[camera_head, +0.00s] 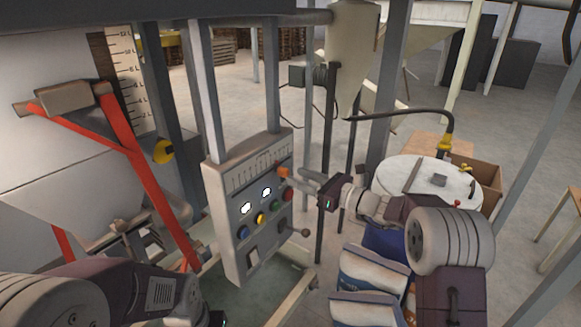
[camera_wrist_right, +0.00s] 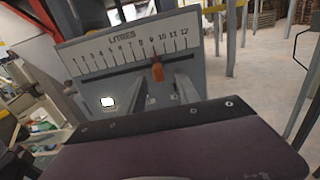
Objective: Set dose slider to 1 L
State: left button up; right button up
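The dose slider is an orange knob (camera_head: 283,172) on a slot in the upper part of the grey control panel (camera_head: 238,240). In the right wrist view the knob (camera_wrist_right: 157,72) stands under the LITRES scale (camera_wrist_right: 130,52), around the 9 and 10 marks. The scale's low numbers are at the left. My right gripper (camera_head: 302,181) is in front of the panel, close to the knob. In the wrist view its fingers (camera_wrist_right: 158,92) are apart, one each side of the knob, with no visible grip. My left gripper (camera_head: 218,319) barely shows at the bottom edge; its fingers are hidden.
Lit displays (camera_head: 246,208) and coloured buttons (camera_head: 261,218) sit below the slider, with a ball-ended lever (camera_head: 304,232) lower right. A red frame (camera_head: 140,165) stands left of the panel. A white round lid (camera_head: 425,182) and filled sacks (camera_head: 370,275) are at the right.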

aim_at(288, 173)
jog(key=p+x, duration=0.1)
jog(key=x, duration=0.3)
jog(key=shift+s+a, duration=0.15)
jog(key=shift+a, duration=0.1)
jog(key=shift+d, duration=0.1)
jog(key=shift+d, duration=0.1)
jog(key=c, duration=0.4)
grip_shut()
jog(key=shift+r, duration=0.1)
dwell(0.4)
